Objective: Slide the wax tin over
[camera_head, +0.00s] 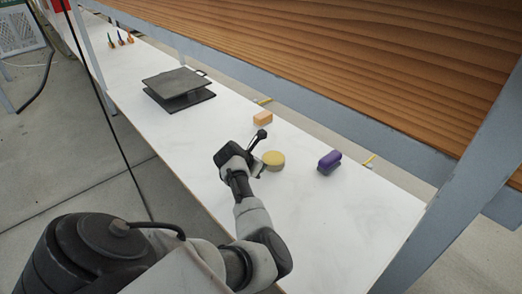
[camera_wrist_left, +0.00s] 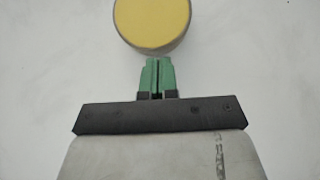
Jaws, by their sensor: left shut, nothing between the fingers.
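The wax tin (camera_head: 274,158) is a round, low tin with a yellow top and a grey side, lying flat on the white table. It also shows at the top of the left wrist view (camera_wrist_left: 152,22), partly cut off by the frame edge. My left gripper (camera_head: 259,170) is low over the table beside the tin, on its left in the head view. In the left wrist view its green fingers (camera_wrist_left: 157,62) are together and empty, with their tips right at the tin's near edge. I cannot tell whether they touch it. My right gripper is not in view.
An orange block (camera_head: 263,118) lies behind the tin and a purple object (camera_head: 329,162) to its right. A dark flat press (camera_head: 179,89) stands farther back, with several small coloured tools (camera_head: 120,40) beyond. The white table (camera_head: 350,215) is clear at the front right.

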